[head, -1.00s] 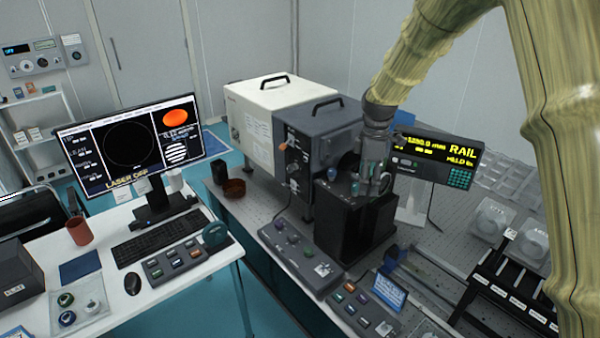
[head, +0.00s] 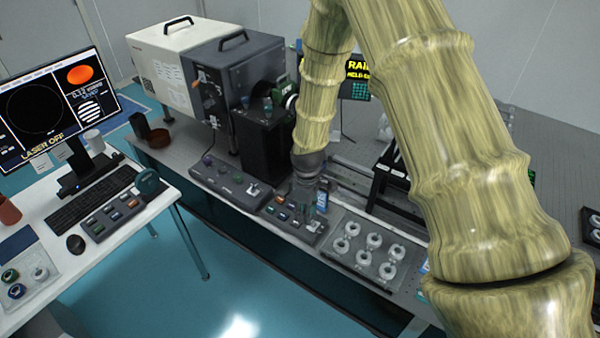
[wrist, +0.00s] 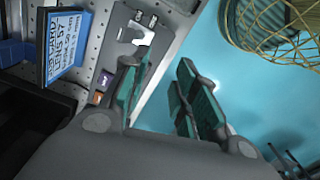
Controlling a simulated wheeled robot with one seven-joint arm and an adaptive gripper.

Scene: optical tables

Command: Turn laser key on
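The monitor (head: 45,110) at the left of the head view reads LASER OFF. A grey control panel (head: 225,175) with several knobs and a white patch lies along the front edge of the optical table. A second panel (head: 283,222) with coloured buttons lies to its right. I cannot tell which control is the laser key. My gripper (head: 310,200) points down over the second panel. In the wrist view my gripper (wrist: 165,95) is open, with nothing between its teal pads. A panel with metal fittings (wrist: 147,20) and coloured buttons lies beside the left finger, which partly hides it.
A blue-faced sign (wrist: 66,42) stands close left in the wrist view. A clear tray of white round parts (head: 365,245) lies right of the panels. A black block (head: 262,145) stands behind them. Open floor (head: 235,270) lies in front of the table.

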